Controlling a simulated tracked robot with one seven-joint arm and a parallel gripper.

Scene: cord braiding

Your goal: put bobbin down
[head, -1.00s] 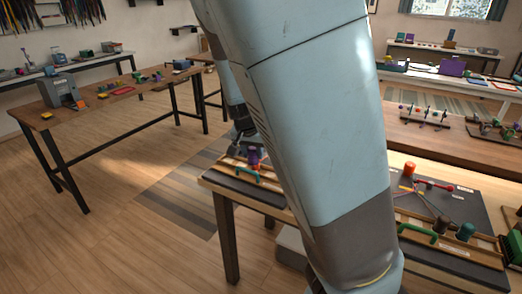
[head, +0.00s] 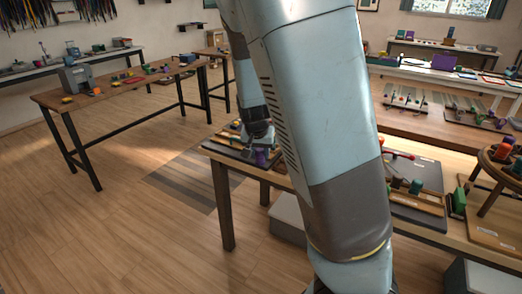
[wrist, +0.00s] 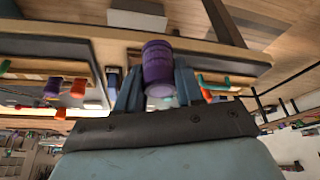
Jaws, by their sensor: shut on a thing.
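A purple bobbin (wrist: 158,68) stands between the two fingers of my gripper (wrist: 157,88) in the wrist view. My gripper is shut on it. In the head view the purple bobbin (head: 261,158) shows small below my gripper, by the front edge of the near table (head: 226,156). A low tray (head: 233,150) lies on that table to its left. I cannot tell whether the bobbin touches anything below. My own arm hides the middle of the table.
A round stand (head: 493,170) with several coloured bobbins is at the right. A dark board with a red-ended piece (head: 400,155) lies on the table right of my arm. A grey box (head: 287,217) is on the floor below. Open floor lies at the left.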

